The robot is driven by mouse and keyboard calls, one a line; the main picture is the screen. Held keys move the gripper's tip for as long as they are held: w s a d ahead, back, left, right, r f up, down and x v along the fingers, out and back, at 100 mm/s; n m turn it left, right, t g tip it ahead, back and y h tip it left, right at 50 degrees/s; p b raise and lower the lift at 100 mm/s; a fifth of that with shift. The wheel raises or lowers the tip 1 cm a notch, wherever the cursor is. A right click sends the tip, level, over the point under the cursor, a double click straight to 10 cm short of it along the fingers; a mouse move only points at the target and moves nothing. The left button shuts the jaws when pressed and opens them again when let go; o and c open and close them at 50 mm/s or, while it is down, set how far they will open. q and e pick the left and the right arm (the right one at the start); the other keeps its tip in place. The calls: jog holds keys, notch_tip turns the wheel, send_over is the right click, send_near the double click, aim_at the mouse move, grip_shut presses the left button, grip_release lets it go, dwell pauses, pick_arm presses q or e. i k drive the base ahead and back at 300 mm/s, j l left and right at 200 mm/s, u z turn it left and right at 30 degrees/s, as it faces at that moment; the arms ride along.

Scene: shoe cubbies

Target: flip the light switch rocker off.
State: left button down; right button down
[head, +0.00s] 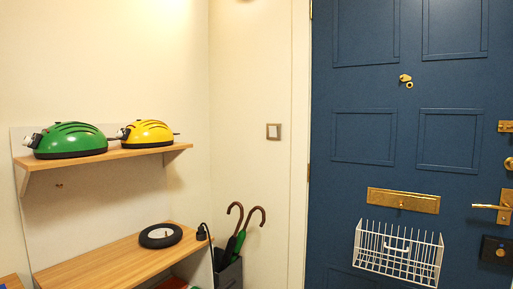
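The light switch (273,131) is a small square plate with a grey-brown frame and a pale rocker. It is on the cream wall just left of the door frame, in the middle of the head view. It is too small to tell which way the rocker is tilted. Neither of my grippers shows in the head view.
A blue door (405,150) with a white wire basket (398,253) fills the right. An umbrella stand (229,273) is below the switch.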

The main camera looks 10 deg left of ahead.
aim_at(273, 129)
jog(key=i+u, duration=0.1)
jog(key=i+j+z, duration=0.3)
jog(key=i+j, duration=0.2)
jog(key=i, duration=0.4)
jog(key=i+j+z, duration=0.3)
jog(key=i+j, duration=0.45)
jog(key=i, duration=0.1)
